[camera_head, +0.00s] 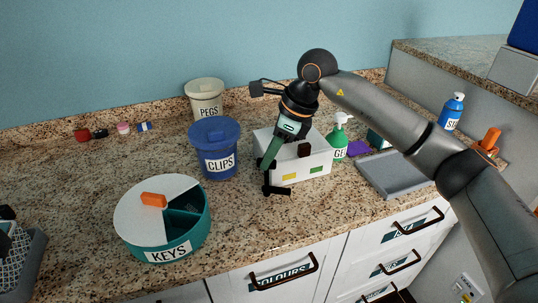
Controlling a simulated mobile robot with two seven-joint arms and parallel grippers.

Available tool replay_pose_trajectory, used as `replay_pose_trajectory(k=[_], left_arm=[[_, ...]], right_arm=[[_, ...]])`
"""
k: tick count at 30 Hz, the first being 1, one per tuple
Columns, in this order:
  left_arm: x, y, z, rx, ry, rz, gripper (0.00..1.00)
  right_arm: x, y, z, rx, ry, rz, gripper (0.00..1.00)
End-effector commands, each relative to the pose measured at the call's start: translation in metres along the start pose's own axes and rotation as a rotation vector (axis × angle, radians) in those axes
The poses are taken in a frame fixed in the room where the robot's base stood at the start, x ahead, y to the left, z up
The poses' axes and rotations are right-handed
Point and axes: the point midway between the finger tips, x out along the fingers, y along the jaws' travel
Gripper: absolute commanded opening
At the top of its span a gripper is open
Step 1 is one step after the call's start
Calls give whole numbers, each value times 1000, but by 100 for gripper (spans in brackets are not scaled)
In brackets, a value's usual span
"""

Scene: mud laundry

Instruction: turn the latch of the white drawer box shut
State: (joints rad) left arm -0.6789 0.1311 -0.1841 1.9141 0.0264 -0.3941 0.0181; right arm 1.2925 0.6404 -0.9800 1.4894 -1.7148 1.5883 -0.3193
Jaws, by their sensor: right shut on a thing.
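The white drawer box (318,162) stands on the counter right of the middle, with small yellow and green labels on its front. A dark block (304,149) shows at its upper front edge; I cannot tell if it is part of the latch. My right gripper (276,190) reaches down at the box's front left corner, with its dark fingers low in front. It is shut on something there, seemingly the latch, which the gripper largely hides. I cannot tell the latch's angle. My left gripper is not in view.
A blue CLIPS tub (214,150) stands close left of the box, with a PEGS tub (205,98) behind. A round KEYS box (150,235) stands front left. Counter in front is clear.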

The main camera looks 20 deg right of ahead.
Motion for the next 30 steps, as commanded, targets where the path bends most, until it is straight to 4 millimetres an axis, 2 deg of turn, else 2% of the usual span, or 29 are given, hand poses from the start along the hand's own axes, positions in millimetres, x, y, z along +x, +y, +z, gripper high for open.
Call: replay_pose_trajectory(k=[15,30], left_arm=[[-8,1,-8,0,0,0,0],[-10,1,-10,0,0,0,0]], right_arm=[[-1,-3,2,-381,0,157,0],[-1,-4,1,-506,1,206,0]])
